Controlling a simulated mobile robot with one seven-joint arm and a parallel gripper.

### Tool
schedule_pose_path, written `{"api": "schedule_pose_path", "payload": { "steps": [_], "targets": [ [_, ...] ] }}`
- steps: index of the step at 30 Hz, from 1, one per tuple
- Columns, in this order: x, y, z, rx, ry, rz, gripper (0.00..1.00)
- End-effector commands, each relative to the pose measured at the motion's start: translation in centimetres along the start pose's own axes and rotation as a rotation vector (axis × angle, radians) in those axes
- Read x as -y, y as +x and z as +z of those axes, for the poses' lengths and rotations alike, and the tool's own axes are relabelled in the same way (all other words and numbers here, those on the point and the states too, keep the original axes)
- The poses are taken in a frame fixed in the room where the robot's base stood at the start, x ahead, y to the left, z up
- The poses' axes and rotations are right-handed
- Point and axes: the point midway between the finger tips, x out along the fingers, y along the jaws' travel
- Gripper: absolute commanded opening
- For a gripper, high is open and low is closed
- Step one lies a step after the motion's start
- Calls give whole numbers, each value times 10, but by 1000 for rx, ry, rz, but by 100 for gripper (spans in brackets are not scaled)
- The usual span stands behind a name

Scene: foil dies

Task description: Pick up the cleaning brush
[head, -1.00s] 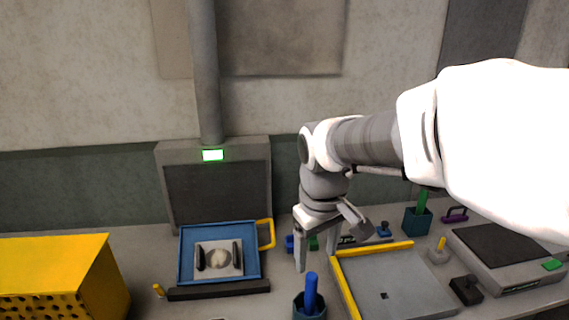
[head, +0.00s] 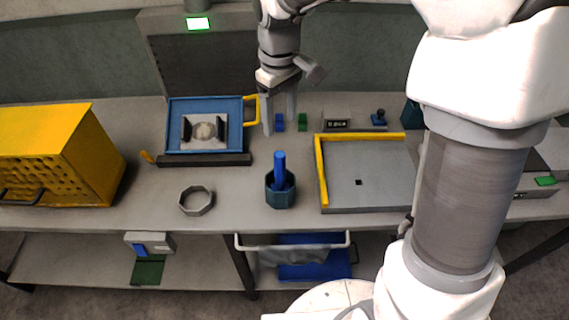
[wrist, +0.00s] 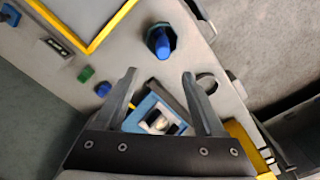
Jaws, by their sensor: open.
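A thick blue handle (head: 280,168) stands upright in a dark teal hexagonal cup (head: 281,195) near the table's front edge. Its lower end is hidden in the cup, so I cannot tell for sure that it is the cleaning brush. The blue handle (wrist: 161,43) and its cup (wrist: 152,31) also show in the wrist view, beyond the fingertips. My gripper (head: 279,126) is open and empty, pointing down behind the cup, beside the yellow handle of the blue tray. In the wrist view my gripper (wrist: 158,76) has its fingers wide apart with nothing between them.
The blue tray (head: 173,116) stands left, a grey octagonal ring (head: 196,200) in front of it. Small blue (head: 279,123) and green (head: 303,122) blocks lie by the gripper. A yellow-edged grey tray (head: 385,180) is right of the cup, a yellow box (head: 85,150) far left.

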Motion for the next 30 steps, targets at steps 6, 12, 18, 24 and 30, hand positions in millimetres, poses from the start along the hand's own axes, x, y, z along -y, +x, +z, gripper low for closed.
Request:
{"api": "schedule_pose_path", "payload": {
  "steps": [6,12,18,24,30],
  "targets": [
    [1,15,-2,7,-8,-6,71],
    [2,57,-1,9,-10,-7,71],
    [2,99,-1,8,-9,-6,71],
    [1,121,-1,4,-7,-4,71],
    [4,137,1,7,-8,-6,71]
  ]
}}
